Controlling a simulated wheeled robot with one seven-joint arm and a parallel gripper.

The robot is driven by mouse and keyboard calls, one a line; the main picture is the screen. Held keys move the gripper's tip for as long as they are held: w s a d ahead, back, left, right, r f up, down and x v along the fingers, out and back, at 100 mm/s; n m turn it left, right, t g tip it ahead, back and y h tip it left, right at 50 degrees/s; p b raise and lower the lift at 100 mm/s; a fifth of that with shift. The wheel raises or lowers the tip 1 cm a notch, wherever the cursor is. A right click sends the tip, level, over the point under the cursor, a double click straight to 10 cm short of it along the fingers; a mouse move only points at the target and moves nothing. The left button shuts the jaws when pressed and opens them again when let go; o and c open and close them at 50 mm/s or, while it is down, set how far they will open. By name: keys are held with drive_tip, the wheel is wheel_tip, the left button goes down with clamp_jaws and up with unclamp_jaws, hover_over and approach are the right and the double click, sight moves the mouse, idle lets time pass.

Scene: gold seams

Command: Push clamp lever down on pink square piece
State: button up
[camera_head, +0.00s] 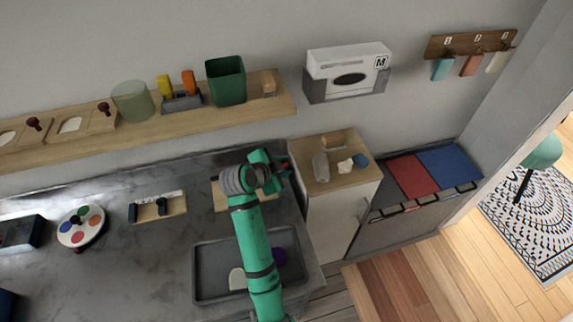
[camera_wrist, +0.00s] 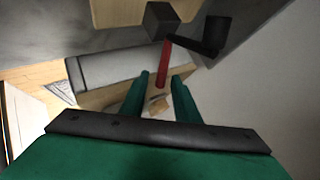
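My gripper (camera_head: 278,168) is over the back right of the grey counter, at the wooden clamp board (camera_head: 222,198). In the wrist view its two green fingers (camera_wrist: 162,78) stand apart. A red clamp lever (camera_wrist: 162,66) shows just beyond and between the fingertips, with clear gaps on both sides. The lever joins a black clamp arm (camera_wrist: 205,45) near a black block (camera_wrist: 162,20). Whether the fingers touch the lever I cannot tell. I cannot make out a pink square piece; my arm and gripper hide much of the board.
A grey tray (camera_head: 205,292) lies below the arm. A small cabinet (camera_head: 330,215) with a wooden top (camera_head: 350,182) stands close right of the gripper, holding several small items. A wooden shelf (camera_head: 200,125) with a green bin (camera_head: 226,82) runs along the wall behind.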

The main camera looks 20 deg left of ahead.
drive_tip(key=shift+x, duration=0.75)
drive_tip(key=shift+c, duration=0.5)
clamp_jaws()
drive_tip(key=shift+w, duration=0.1)
